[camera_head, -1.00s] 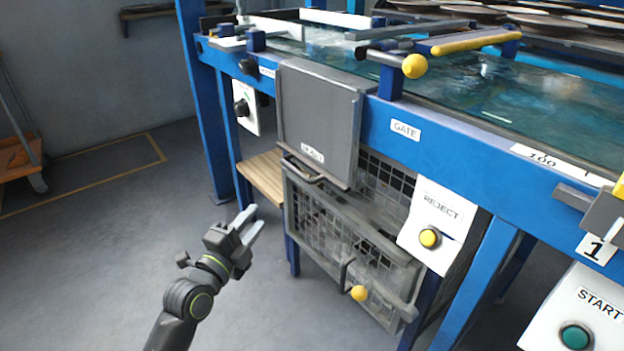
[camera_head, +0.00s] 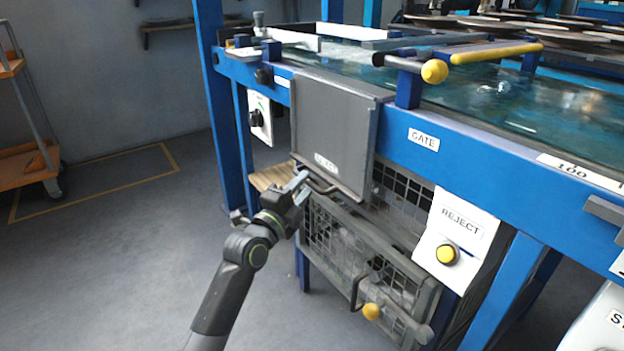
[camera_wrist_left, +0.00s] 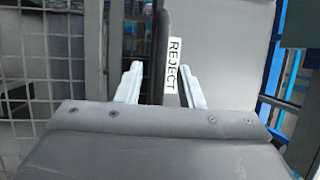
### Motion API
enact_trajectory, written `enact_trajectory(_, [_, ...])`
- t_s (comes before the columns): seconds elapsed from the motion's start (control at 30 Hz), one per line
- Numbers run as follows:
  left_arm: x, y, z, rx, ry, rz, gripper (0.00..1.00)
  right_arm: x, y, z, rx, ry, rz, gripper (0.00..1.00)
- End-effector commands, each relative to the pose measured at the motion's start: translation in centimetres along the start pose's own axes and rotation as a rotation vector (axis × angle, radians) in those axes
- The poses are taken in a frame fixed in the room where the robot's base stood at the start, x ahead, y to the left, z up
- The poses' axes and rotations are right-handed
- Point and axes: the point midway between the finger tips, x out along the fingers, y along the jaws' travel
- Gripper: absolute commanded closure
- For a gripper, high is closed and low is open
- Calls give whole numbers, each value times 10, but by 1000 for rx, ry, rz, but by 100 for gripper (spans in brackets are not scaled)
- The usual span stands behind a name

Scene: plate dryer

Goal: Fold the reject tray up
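The reject tray (camera_head: 335,130) is a grey panel hanging down flat against the front of the blue frame, with a small label near its lower edge. A dark bar handle (camera_head: 322,187) runs along that lower edge. My left gripper (camera_head: 302,184) is at the handle's left end. In the left wrist view, its two pale fingers (camera_wrist_left: 160,85) are apart, with the dark bar (camera_wrist_left: 160,40) and the REJECT label (camera_wrist_left: 173,66) showing between them. The tray's grey face (camera_wrist_left: 232,50) lies behind. I cannot tell whether the fingers touch the bar. My right gripper is out of view.
A wire-mesh basket (camera_head: 350,243) with a yellow-knobbed handle (camera_head: 371,311) stands below the tray. A wooden board (camera_head: 268,177) is behind my gripper. A white REJECT button box (camera_head: 450,235) is at right. The water tank (camera_head: 500,95) is above; open floor lies left.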

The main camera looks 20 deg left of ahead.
Motion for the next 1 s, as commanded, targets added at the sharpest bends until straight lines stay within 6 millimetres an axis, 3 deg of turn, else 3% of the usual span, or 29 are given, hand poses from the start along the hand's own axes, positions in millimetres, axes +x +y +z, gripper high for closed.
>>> enact_trajectory(0.1, [20,1,0,0,1,-1,66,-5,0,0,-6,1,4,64])
enact_trajectory(0.3, [41,0,0,1,0,-1,66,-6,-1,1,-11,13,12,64])
enact_trajectory(0.7, [47,0,0,1,0,0,66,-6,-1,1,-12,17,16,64])
enact_trajectory(1.0, [47,-1,0,1,0,-2,100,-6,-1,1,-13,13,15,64])
